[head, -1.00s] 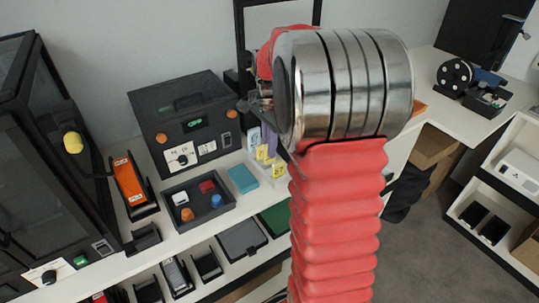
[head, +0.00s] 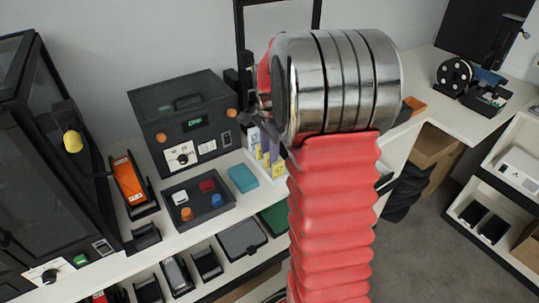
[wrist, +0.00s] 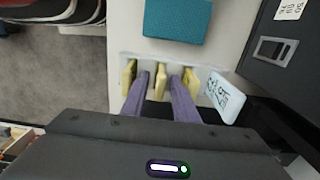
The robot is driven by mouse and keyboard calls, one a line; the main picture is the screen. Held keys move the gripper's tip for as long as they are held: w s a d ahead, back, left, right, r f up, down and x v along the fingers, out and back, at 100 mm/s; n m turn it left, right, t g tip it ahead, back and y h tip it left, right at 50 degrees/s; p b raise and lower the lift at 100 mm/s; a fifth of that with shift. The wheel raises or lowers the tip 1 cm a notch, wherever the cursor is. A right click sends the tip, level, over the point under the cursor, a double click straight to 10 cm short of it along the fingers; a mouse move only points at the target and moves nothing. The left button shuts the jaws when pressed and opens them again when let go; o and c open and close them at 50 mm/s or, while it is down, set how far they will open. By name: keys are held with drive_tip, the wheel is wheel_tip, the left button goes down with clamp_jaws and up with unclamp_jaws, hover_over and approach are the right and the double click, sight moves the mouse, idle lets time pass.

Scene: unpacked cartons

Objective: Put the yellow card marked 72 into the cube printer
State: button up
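Several yellow cards stand on edge in a pale holder (wrist: 207,77). In the wrist view I see a left card (wrist: 128,76), a middle card (wrist: 160,78) and a right card (wrist: 190,80). I cannot read their numbers. My gripper (wrist: 159,82) has purple fingers, one on each side of the middle card, with small gaps to it. In the head view the cards (head: 277,170) show partly behind my arm. A black boxy machine (head: 168,105) with a green display stands left of them. A tall dark glazed cabinet (head: 40,190) is at far left. I cannot tell which is the cube printer.
A white card with dark print (wrist: 224,98) stands right of the yellow cards. A teal block (wrist: 178,20) lies beyond them. A dark tray with coloured pieces (head: 225,208) sits on the bench, near an orange item (head: 127,180) in a black stand.

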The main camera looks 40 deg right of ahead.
sight(267, 153)
drive_tip(key=shift+r, duration=0.1)
wheel_tip(267, 153, up, 14)
drive_tip(key=shift+w+f, duration=0.15)
drive_tip(key=shift+f, duration=0.05)
idle(0.6)
idle(0.4)
drive_tip(key=s+a+r+n+t, duration=0.1)
drive_tip(key=s+a+r+n, duration=0.1)
drive_tip(key=s+a+n, duration=0.4)
drive_tip(key=s+a+r+n+t, duration=0.1)
drive_tip(key=s+a+n+t, duration=0.15)
drive_tip(key=a, duration=0.55)
drive_tip(key=s+a+f+n+t, duration=0.2)
drive_tip(key=s+a+f+n, duration=0.2)
drive_tip(key=s+a+n, duration=0.5)
drive_tip(key=shift+s+a+f+n, duration=0.35)
drive_tip(key=shift+s+n, duration=0.2)
drive_tip(key=shift+s, duration=0.3)
drive_tip(key=shift+d, duration=0.1)
